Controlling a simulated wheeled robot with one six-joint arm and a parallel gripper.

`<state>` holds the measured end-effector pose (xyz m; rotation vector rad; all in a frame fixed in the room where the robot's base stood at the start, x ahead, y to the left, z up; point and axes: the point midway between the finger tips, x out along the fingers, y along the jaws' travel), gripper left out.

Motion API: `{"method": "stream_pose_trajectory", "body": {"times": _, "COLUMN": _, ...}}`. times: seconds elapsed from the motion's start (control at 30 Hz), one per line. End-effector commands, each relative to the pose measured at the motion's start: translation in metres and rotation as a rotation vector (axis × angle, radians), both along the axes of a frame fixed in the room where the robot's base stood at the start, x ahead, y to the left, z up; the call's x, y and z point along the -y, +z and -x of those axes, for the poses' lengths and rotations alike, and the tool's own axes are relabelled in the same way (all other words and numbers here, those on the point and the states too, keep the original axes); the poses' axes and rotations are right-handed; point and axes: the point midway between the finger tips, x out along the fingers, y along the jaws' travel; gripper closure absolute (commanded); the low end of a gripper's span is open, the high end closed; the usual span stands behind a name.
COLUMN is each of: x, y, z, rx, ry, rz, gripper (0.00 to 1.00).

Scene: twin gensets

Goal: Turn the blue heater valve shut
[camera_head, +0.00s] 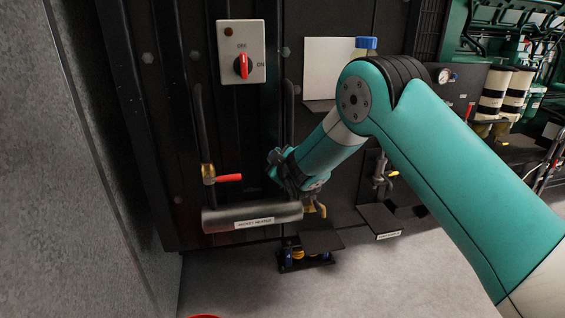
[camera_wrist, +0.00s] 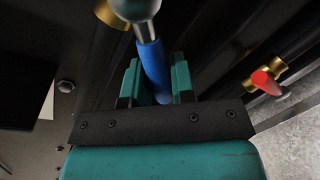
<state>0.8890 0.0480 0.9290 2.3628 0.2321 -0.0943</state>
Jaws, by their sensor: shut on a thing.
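The blue valve handle (camera_wrist: 151,62) shows in the wrist view, running from a silver stem and rounded valve part (camera_wrist: 138,12) down between my fingers. My gripper (camera_wrist: 157,80) is shut on this handle, with one teal finger on each side. In the head view the blue handle is hidden by my wrist, at the right end of the black jacket heater (camera_head: 252,217). A second valve with a red handle (camera_head: 228,178) is on the heater's left side; its red handle also shows in the wrist view (camera_wrist: 266,82).
A switch box (camera_head: 241,52) with a red knob is on the black panel above. Hoses run down to the heater. A small black shelf (camera_head: 379,221) and a blue-capped thing (camera_head: 366,43) are to the right.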

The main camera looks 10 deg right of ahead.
Motion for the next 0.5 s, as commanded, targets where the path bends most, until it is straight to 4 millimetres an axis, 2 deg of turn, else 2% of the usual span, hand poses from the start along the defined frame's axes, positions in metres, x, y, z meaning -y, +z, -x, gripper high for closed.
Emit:
{"method": "stream_pose_trajectory", "body": {"times": 0.03, "x": -0.004, "y": -0.006, "z": 0.001, "rx": 0.0, "ry": 0.003, "rz": 0.042, "gripper": 1.0}}
{"method": "stream_pose_trajectory", "body": {"times": 0.5, "x": -0.019, "y": -0.031, "z": 0.001, "rx": -0.002, "ry": 0.003, "rz": 0.481, "gripper": 1.0}}
